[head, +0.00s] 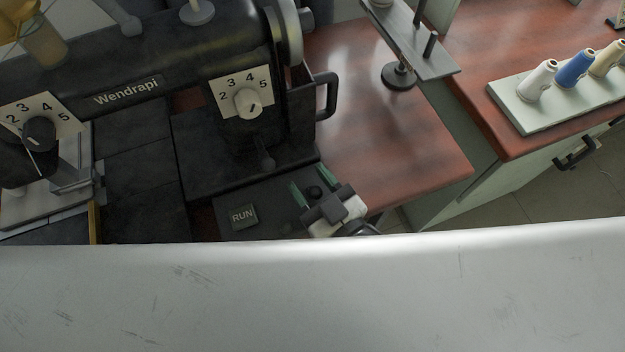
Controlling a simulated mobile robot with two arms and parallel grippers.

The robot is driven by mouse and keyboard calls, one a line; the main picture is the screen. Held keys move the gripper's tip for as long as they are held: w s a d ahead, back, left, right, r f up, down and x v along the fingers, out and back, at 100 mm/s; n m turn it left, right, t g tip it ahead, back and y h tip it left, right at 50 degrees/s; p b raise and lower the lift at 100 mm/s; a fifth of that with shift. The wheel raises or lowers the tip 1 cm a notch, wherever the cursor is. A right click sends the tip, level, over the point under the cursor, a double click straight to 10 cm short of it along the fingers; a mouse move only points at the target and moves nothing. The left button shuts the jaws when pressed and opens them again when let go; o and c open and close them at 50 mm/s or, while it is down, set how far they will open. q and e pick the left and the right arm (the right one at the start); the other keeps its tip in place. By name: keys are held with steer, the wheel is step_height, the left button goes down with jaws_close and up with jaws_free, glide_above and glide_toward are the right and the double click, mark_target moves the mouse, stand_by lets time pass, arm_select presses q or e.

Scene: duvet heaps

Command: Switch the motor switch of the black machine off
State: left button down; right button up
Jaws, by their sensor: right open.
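The black machine (135,60), marked "Wendrapi", fills the upper left of the head view. On the front right of its dark base is a plate lettered "RUN" (243,216). A small round black knob (314,191) stands to the right of this plate; which part is the motor switch I cannot tell for sure. My right gripper (313,188) is open, with its green-lined fingers on either side of the knob. I cannot tell whether they touch it. My left gripper is not in view.
A white dial (247,103) and a black dial (38,134) sit on the machine's front. A black handle (327,96) juts out at its right. A reddish wooden table (390,140) lies right of it. Thread cones stand on a pale board (520,116) farther right.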

steer(key=b+v, duration=0.2)
steer(key=v, duration=0.8)
steer(key=shift+s+d, duration=0.25)
steer(key=shift+s, duration=0.1)
steer(key=d+f+m+g+h+p, duration=0.1)
steer(key=d+f+g+h, duration=0.2)
steer(key=f, duration=1.1)
steer(key=d+f+m+g+h+p, duration=0.1)
steer(key=d+f+g+h, duration=0.2)
steer(key=f, duration=1.1)
steer(key=s+d+f+m+g+h, duration=0.1)
steer(key=s+d+f+g+h, duration=0.1)
steer(key=s+d+f+g, duration=0.2)
steer(key=s+d+f+m+g+h+p, duration=0.1)
steer(key=s+d+f+g, duration=0.4)
steer(key=s+f, duration=0.6)
step_height(320, 180, down, 5)
steer(key=shift+d+m+h+p, duration=0.3)
steer(key=shift+d+m+h, duration=0.2)
steer(key=shift+d+m, duration=0.3)
steer(key=shift+s, duration=0.1)
